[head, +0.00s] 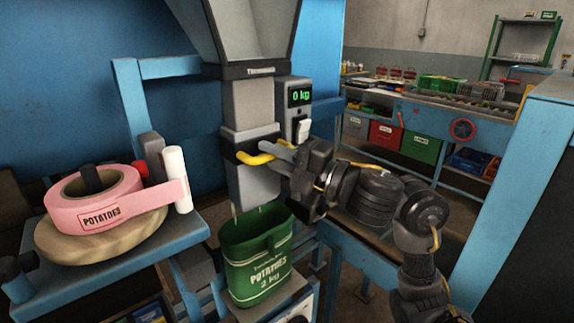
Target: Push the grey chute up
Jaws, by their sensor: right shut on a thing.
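The grey chute (250,183) hangs under the hopper's neck, with a yellow handle (250,159) across its front. My right gripper (279,153) comes in from the right and is shut on the yellow handle at its right side. Below the chute, a green sack (259,270) marked "POTATOES 2 kg" stands with its mouth open. The chute's lower end is just above the sack's mouth, close to its back rim. My left gripper is not in view.
A scale display (300,96) reading "0 kg" is right of the neck. At left, a blue table (150,262) bears a pink "POTATOES" tape roll (90,205). Blue frame posts flank the chute. A workbench (440,118) with coloured bins stands far behind.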

